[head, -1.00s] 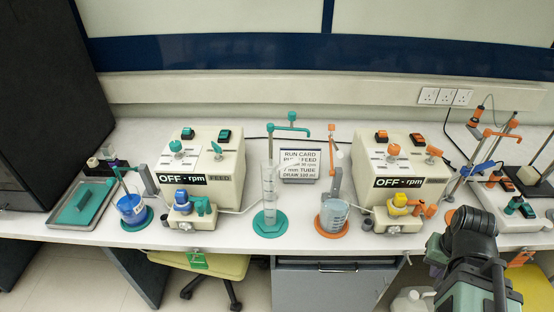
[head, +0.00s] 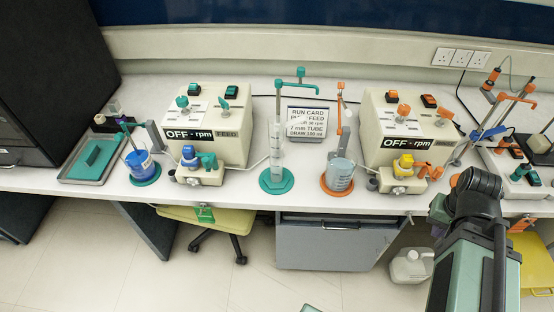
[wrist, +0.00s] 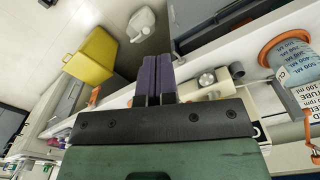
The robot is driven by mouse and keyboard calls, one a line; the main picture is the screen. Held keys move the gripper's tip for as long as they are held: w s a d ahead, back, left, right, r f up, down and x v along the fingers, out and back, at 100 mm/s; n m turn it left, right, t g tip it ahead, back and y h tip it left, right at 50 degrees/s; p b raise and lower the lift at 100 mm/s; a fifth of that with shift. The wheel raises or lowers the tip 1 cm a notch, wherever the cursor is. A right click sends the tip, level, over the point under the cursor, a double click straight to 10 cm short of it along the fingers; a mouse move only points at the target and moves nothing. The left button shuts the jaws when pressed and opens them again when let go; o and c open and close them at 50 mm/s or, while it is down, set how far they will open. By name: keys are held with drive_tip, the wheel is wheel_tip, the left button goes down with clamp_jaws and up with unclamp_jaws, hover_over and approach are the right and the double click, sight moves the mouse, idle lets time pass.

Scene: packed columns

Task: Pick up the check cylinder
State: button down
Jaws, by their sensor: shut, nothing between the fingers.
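The check cylinder (head: 275,152) appears to be the tall clear graduated cylinder standing upright on a teal hexagonal base (head: 276,181) on the bench, below a teal spout arm. It does not show in the wrist view. My gripper (wrist: 156,60) shows there with its two purple fingers together and nothing between them. In the head view my arm is at the right, in front of the bench edge, well to the right of the cylinder and apart from it.
A beaker on an orange base (head: 338,176) stands just right of the cylinder; it also shows in the wrist view (wrist: 297,66). Pump units (head: 207,130) (head: 405,135) flank them. A run card (head: 306,122) stands behind. A blue-liquid beaker (head: 140,163) and tray (head: 90,163) are left.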

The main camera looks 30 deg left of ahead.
idle(0.4)
drive_tip(key=c, duration=0.5)
unclamp_jaws()
